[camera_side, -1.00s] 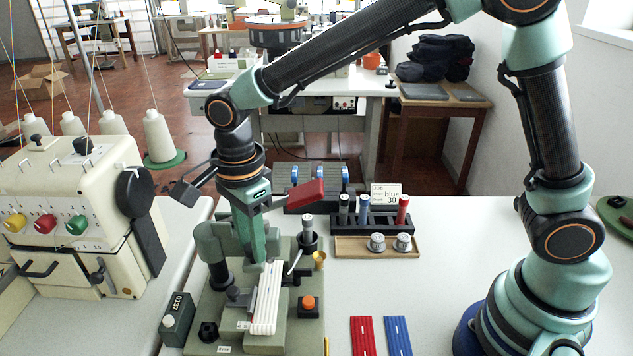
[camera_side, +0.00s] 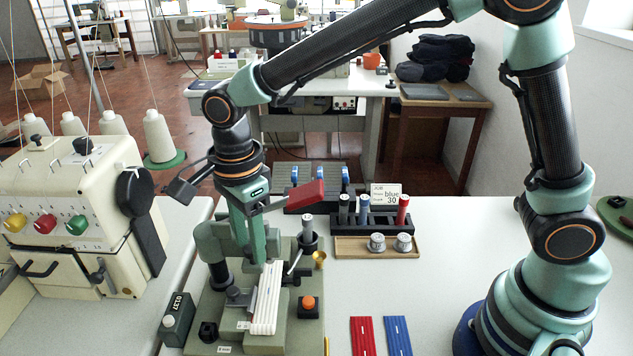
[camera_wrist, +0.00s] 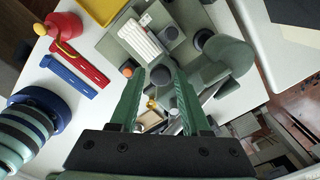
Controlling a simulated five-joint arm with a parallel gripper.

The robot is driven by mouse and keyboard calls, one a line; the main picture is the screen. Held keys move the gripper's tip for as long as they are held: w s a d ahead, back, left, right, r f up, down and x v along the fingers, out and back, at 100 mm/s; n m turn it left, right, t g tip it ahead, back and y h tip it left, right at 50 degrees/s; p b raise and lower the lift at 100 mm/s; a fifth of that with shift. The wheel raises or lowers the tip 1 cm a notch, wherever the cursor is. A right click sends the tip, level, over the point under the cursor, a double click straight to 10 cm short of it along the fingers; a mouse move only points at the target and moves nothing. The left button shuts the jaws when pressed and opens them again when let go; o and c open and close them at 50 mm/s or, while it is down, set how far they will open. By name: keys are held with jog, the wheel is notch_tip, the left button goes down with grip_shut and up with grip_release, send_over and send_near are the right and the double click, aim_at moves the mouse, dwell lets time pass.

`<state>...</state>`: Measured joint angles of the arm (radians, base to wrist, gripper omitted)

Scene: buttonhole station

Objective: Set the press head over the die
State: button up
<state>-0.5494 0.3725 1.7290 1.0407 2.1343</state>
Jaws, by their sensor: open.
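The green press (camera_side: 212,240) stands on a flat green base (camera_side: 205,310) left of the table's middle. A white ribbed piece (camera_side: 264,300) lies on the base; it also shows in the wrist view (camera_wrist: 148,42). My gripper (camera_side: 254,258) points down over the press, beside its upright part. In the wrist view my gripper's two green fingers (camera_wrist: 161,78) are apart with nothing held between them. I cannot make out the die, or which part is the press head.
A rack of coloured tools (camera_side: 372,218) and a wooden tray (camera_side: 350,247) stand behind. Red (camera_side: 362,336) and blue (camera_side: 398,336) strips lie right. A sewing machine (camera_side: 75,220) stands left.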

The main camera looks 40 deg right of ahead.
notch_tip(320, 180, up, 12)
jog(key=shift+f, duration=0.15)
dwell(0.4)
jog(key=d+n+t, duration=0.1)
jog(key=d+n, duration=0.2)
jog(key=d, duration=0.1)
jog(key=s+d+r+n, duration=0.1)
jog(key=d+n, duration=0.1)
jog(key=d, duration=0.2)
jog(key=s+d+n+t, duration=0.1)
jog(key=d+n, duration=0.2)
jog(key=d, duration=0.1)
jog(key=shift+s+d+r+n+t+y, duration=0.25)
jog(key=shift+d+r+n+t+y, duration=0.05)
jog(key=shift+r+y, duration=0.1)
jog(key=s+d+f+n+t, duration=0.3)
jog(key=s+d+n, duration=0.2)
jog(key=d+n, duration=0.4)
jog(key=shift+s+d+f+n+h, duration=0.25)
jog(key=shift+s+d+n+h, duration=0.05)
jog(key=shift+d+h, duration=0.1)
